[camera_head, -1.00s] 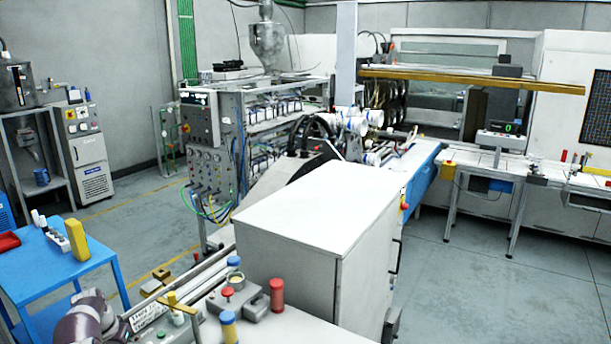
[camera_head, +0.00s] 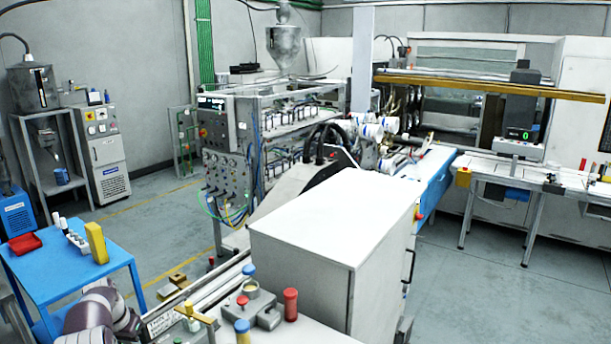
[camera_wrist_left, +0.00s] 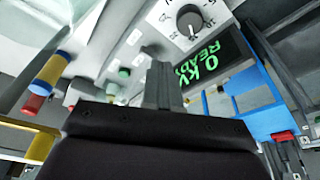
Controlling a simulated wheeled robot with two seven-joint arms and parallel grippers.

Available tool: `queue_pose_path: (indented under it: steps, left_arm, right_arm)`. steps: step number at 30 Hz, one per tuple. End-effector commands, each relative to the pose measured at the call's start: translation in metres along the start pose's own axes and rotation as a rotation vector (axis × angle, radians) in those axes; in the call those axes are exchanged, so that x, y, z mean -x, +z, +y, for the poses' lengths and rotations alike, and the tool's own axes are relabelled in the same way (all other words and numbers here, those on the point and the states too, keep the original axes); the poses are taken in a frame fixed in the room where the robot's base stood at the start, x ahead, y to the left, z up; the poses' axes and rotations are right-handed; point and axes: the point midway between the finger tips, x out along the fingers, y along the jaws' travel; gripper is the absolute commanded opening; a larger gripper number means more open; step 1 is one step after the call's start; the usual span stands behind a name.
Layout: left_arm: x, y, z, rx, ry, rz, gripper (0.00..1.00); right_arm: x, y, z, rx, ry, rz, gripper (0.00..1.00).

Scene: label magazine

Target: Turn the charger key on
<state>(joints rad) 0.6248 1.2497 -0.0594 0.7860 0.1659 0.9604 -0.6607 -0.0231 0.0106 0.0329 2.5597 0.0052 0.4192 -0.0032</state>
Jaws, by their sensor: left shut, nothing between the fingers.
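In the left wrist view a round dark knob (camera_wrist_left: 190,20), which looks like the charger key, sits on a pale panel (camera_wrist_left: 158,22) with marks around it. A black display (camera_wrist_left: 215,68) beside it reads "0 kV READY" in green. My left gripper (camera_wrist_left: 160,75) is shut and empty, its grey fingers below and left of the knob in the picture. I cannot tell how far apart they are. In the head view my left arm comes in at the bottom left; its fingers and the key cannot be made out there. My right gripper is in neither view.
A blue table (camera_head: 58,273) with a red tray (camera_head: 24,243) and a yellow block (camera_head: 96,243) stands at left. A red-capped post (camera_head: 290,304) and a blue-and-yellow one (camera_head: 243,331) stand near the arm. A large white cabinet (camera_head: 335,215) fills the middle.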

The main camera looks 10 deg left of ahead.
Motion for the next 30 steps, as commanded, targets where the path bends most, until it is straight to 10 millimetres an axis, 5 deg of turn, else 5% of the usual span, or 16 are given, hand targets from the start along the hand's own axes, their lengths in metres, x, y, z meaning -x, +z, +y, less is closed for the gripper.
queue_pose_path:
  steps: [7, 12, 16, 27, 30]
  left_arm:
    - [0.001, 0.000, 0.001, 0.000, 0.001, -0.001, 0.00]
    - [0.018, -0.007, 0.017, 0.000, 0.003, -0.002, 0.00]
    - [0.014, -0.007, 0.028, 0.000, 0.002, -0.002, 0.00]
    - [-0.033, 0.005, 0.029, 0.001, 0.002, -0.003, 0.00]
    - [-0.055, 0.010, 0.029, 0.000, 0.001, -0.001, 0.00]
  right_arm:
    - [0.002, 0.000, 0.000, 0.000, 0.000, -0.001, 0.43]
    - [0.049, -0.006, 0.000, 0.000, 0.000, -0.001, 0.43]
    - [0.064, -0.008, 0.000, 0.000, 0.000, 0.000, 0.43]
    - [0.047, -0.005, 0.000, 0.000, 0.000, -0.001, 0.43]
    - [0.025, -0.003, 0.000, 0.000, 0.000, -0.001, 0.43]
